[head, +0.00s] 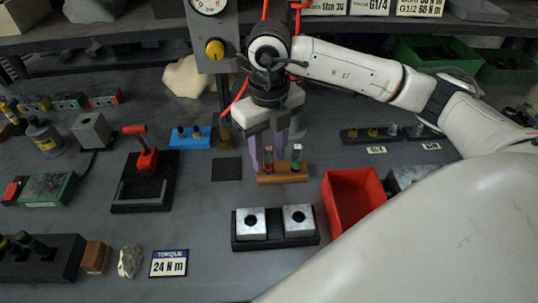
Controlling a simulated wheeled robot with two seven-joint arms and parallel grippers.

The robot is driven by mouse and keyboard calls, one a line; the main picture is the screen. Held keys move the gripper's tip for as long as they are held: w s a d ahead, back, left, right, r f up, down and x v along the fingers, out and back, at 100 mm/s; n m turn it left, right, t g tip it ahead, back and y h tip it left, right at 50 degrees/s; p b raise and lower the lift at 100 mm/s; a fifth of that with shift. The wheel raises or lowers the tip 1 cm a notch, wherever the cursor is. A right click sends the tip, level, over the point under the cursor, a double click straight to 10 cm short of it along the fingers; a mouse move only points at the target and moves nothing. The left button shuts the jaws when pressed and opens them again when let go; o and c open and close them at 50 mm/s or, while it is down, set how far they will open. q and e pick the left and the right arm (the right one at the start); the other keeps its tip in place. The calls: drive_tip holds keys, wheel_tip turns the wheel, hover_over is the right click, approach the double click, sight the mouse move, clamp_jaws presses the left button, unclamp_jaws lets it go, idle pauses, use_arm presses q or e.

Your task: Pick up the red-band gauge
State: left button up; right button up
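Two small upright gauges stand in a wooden block (284,175) near the middle of the bench. The left one (268,160) shows red on its body and looks like the red-band gauge. The right one (296,158) shows a pale upper part with red and some green lower down. My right gripper (268,153) points down at the block, with its purple fingers apart on either side of the left gauge. Whether they touch it is too small to tell. The gripper looks open. My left gripper is not in view.
A red bin (351,196) stands right of the block. Two metal blocks in a black holder (275,241) lie in front. A blue rack (190,138) and a red-handled fixture (146,172) are on the left. A post with a yellow-knob panel (217,28) stands behind the gripper.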

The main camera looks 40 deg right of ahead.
clamp_jaws()
